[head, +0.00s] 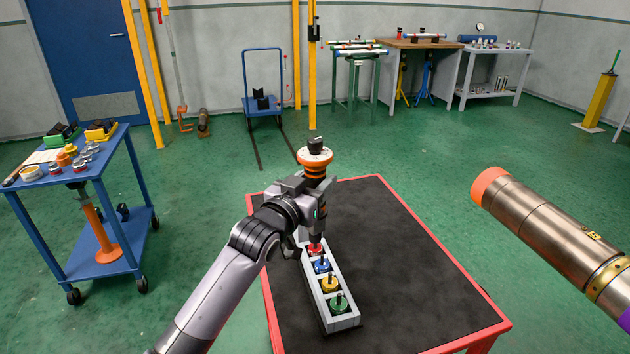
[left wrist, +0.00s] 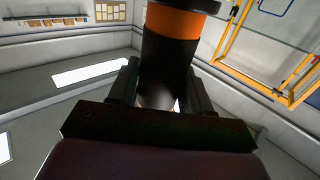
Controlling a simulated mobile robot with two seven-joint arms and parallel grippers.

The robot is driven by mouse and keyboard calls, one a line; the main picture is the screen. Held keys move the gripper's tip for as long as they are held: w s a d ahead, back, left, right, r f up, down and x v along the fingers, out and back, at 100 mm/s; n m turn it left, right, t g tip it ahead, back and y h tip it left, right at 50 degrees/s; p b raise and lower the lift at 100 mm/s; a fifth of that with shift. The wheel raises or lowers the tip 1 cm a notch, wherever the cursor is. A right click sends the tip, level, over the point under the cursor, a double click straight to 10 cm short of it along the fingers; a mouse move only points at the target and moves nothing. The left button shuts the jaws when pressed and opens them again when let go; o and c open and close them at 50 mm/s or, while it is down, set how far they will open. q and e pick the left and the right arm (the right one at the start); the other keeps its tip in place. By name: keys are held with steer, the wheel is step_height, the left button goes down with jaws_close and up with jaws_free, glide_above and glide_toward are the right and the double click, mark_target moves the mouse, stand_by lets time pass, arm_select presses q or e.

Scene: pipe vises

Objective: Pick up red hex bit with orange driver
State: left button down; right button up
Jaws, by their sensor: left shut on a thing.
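My left gripper (head: 317,188) is shut on the orange driver (head: 315,157) and holds it upright. The driver has an orange head with a dark top and a dark body. In the left wrist view the driver (left wrist: 180,22) stands between the fingers. The red hex bit (head: 314,248) sits in the far end of a grey bit rack (head: 345,322) on the black-topped table. The driver's lower end is above or at the red bit; I cannot tell whether they touch. My right gripper is not in view.
Blue (head: 322,266), yellow (head: 329,284) and green (head: 338,303) bits stand nearer in the rack. The black table top (head: 410,260) is clear to the right. A large metal pipe (head: 550,235) with an orange end juts in from the right. A blue cart (head: 122,218) stands at left.

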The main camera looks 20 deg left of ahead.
mark_target(315, 159)
arm_select(q)
steer(key=shift+f+b, duration=0.6)
steer(key=shift+f, duration=0.45)
stand_by(0.8)
steer(key=shift+f, duration=0.45)
stand_by(0.4)
steer(key=shift+r+p, duration=2.55)
steer(key=shift+r, duration=1.5)
